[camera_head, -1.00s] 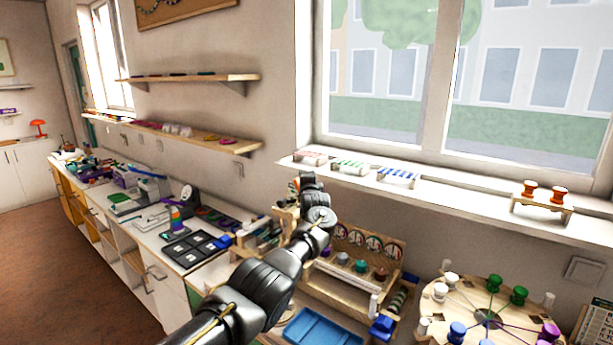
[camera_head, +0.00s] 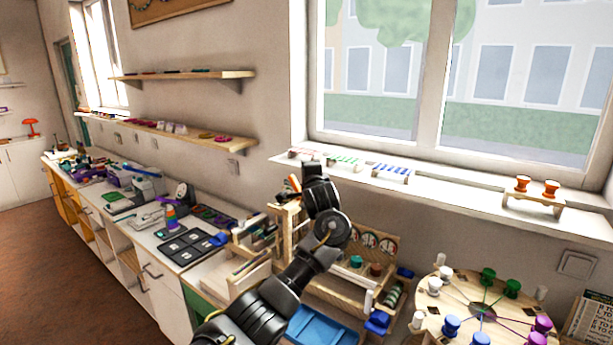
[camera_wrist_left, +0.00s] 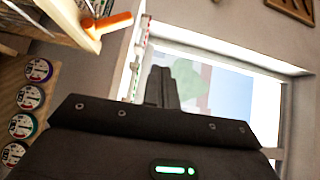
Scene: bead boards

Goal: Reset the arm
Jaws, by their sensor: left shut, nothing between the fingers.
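My left arm (camera_head: 290,275) rises from the bottom middle of the head view. In the head view the fingers are hard to make out behind the wrist. In the left wrist view my left gripper (camera_wrist_left: 163,72) is shut and empty, with the window behind it. An orange peg-like piece (camera_wrist_left: 115,22) on a wooden rack is to the left of the fingers, apart from them. My right gripper is in neither view.
A wooden rack with dials (camera_head: 387,246) and a blue tray (camera_head: 322,328) are beside and below the arm. A round board with colored spools (camera_head: 432,305) stands at the right. The sill (camera_head: 460,201) carries small stands. Open air lies left of the arm above the counter.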

